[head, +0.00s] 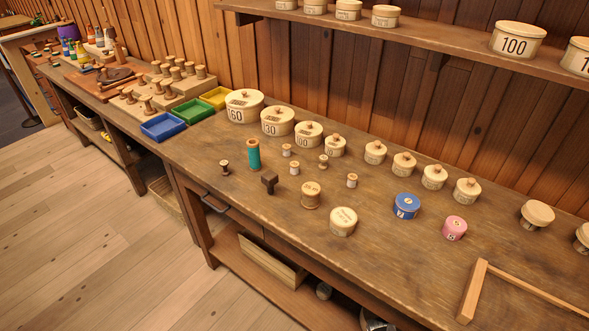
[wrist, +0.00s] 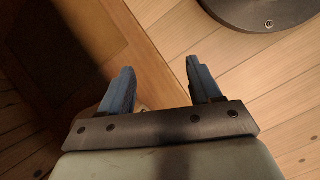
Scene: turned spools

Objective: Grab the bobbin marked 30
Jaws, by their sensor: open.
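On the workbench (head: 385,260) in the head view, a wide pale wooden spool (head: 311,196) has dark markings on its top that are too small to read. A pale round piece with printing on top (head: 343,221) sits in front of it. A teal-wound spool (head: 253,155) and several small spools, such as one with white thread (head: 352,181), stand nearby. A lidded pot (head: 277,121) in the back row reads 30; I cannot make out a 30 on any spool. My gripper (wrist: 160,80) is open and empty in the wrist view, above the floor, away from the spools.
Lidded pots line the bench's back, beneath a shelf (head: 440,42). A wooden frame (head: 473,292) lies at front right. Blue, green and yellow trays are left.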

